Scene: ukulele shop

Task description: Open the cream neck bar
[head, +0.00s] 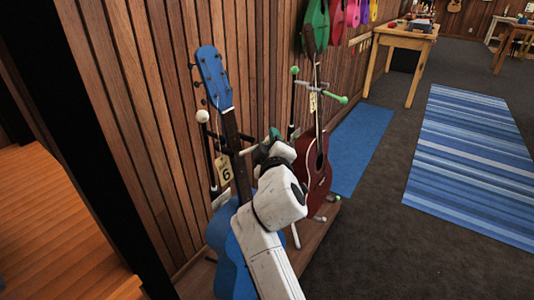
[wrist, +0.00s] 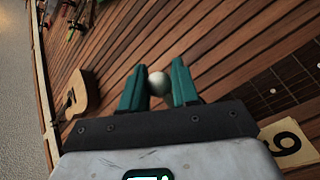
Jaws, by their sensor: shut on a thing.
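A blue ukulele (head: 213,78) stands upright on a stand against the slatted wall, with its dark neck behind a bar. A cream ball (head: 203,116) tops the stand's post on the left of the neck. My gripper (head: 272,136) is to the right of this neck, at the bar's end. In the wrist view, my gripper's teal fingers (wrist: 159,90) are on either side of a cream ball (wrist: 159,83), the knob of the cream neck bar, and are shut on it. In the head view my gripper hides this knob and much of the bar.
A dark red ukulele (head: 313,165) stands just beyond my gripper, on a stand with green knobs (head: 342,99). A number 6 tag (head: 226,172) hangs by the blue neck. A wooden table (head: 402,42) is farther back. The carpet at right, with its striped rug (head: 470,165), is clear.

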